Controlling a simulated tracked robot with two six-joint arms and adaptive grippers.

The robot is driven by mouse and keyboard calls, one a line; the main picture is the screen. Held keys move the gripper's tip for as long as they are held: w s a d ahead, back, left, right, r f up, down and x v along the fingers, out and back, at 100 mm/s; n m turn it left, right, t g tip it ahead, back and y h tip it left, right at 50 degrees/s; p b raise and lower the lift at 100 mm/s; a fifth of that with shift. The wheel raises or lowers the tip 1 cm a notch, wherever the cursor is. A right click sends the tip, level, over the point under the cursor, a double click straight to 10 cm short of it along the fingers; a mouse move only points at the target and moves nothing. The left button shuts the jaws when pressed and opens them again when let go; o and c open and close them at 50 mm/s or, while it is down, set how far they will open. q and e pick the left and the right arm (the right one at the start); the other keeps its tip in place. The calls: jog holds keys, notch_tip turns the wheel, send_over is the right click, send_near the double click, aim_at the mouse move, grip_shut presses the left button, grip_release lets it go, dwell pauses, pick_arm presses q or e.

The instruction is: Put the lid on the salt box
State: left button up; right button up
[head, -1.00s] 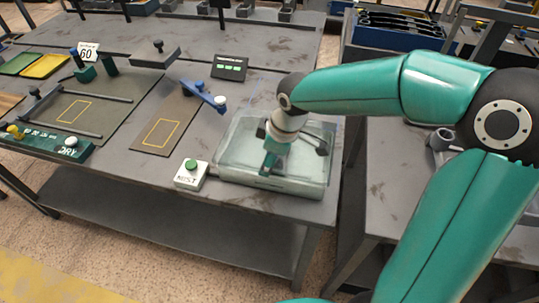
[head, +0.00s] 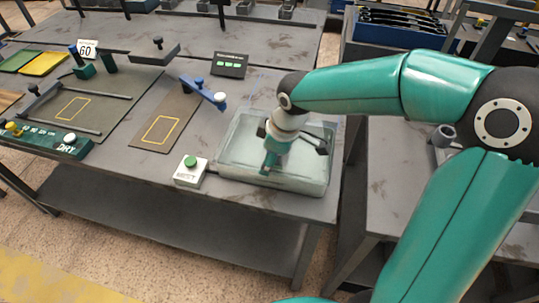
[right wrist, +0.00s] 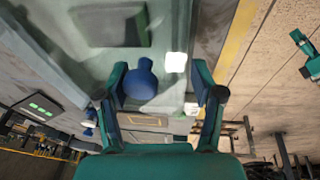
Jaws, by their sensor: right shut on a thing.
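The salt box (head: 318,185) is a clear, pale-green tub at the front right corner of the grey table. The lid (right wrist: 165,20) seems to be the clear panel over it; in the head view I cannot separate its edge from the box rim. My right gripper (head: 268,166) points down over the box's middle. The exact contact is hard to see. My left gripper is not in view.
A white box with a green button (head: 190,172) stands just left of the salt box. A small dark display (head: 230,65) stands farther back. The table's front edge runs close before the salt box.

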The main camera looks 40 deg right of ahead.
jog(key=shift+f+b, duration=0.3)
jog(key=shift+f, duration=0.05)
jog(key=o, duration=1.6)
jog(key=shift+o, duration=0.4)
jog(key=shift+r, duration=0.1)
jog(key=shift+r+p, duration=2.75)
jog(key=shift+r, duration=0.7)
